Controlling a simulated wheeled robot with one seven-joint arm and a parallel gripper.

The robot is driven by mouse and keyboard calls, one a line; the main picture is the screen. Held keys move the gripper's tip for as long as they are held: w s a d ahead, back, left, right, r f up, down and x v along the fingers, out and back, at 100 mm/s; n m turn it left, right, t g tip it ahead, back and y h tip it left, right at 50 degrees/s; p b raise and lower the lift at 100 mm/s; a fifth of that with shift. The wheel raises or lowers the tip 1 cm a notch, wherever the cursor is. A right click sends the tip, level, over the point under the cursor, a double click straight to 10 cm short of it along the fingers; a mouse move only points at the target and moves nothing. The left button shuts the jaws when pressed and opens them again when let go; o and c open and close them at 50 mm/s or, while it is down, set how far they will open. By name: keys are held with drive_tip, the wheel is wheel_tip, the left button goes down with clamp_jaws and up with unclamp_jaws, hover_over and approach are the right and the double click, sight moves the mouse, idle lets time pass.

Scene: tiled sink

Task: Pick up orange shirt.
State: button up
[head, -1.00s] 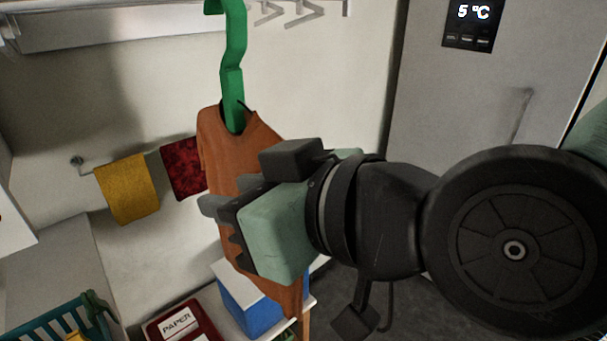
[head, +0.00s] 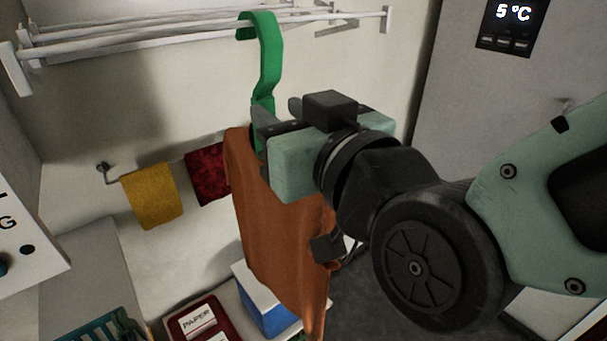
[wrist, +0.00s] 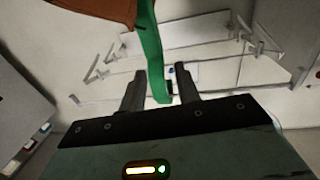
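The orange shirt (head: 270,220) hangs on a green hanger (head: 264,70), whose hook is over the white rack at the top of the head view. My gripper (head: 278,108) is beside the shirt's collar, at the hanger's lower stem, and covers the shirt's right shoulder. In the wrist view, my gripper (wrist: 160,72) has its two fingers apart. The green hanger (wrist: 150,45) shows between them, with gaps on its sides. Part of the orange shirt (wrist: 95,8) shows at the top left there. I cannot tell whether a finger touches the hanger.
The white rack (head: 150,38) spans the upper wall. A yellow towel (head: 152,195) and a red towel (head: 207,175) hang behind on the left. A blue-and-white box (head: 265,310), a red PAPER bin (head: 198,320) and a teal basket (head: 105,328) stand below. A grey fridge (head: 465,110) is on the right.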

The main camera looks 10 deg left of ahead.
sight(263, 98)
drive_tip(key=p+x, duration=0.2)
drive_tip(key=x, duration=0.2)
drive_tip(key=p+x, duration=0.2)
drive_tip(key=x, duration=0.3)
drive_tip(key=shift+w+d+f, duration=0.15)
drive_tip(key=shift+w+d, duration=0.05)
drive_tip(key=shift+d, duration=0.05)
drive_tip(key=shift+w+a+f+p, duration=0.1)
drive_tip(key=shift+w+a+p, duration=0.1)
drive_tip(key=shift+w+p, duration=0.1)
clamp_jaws()
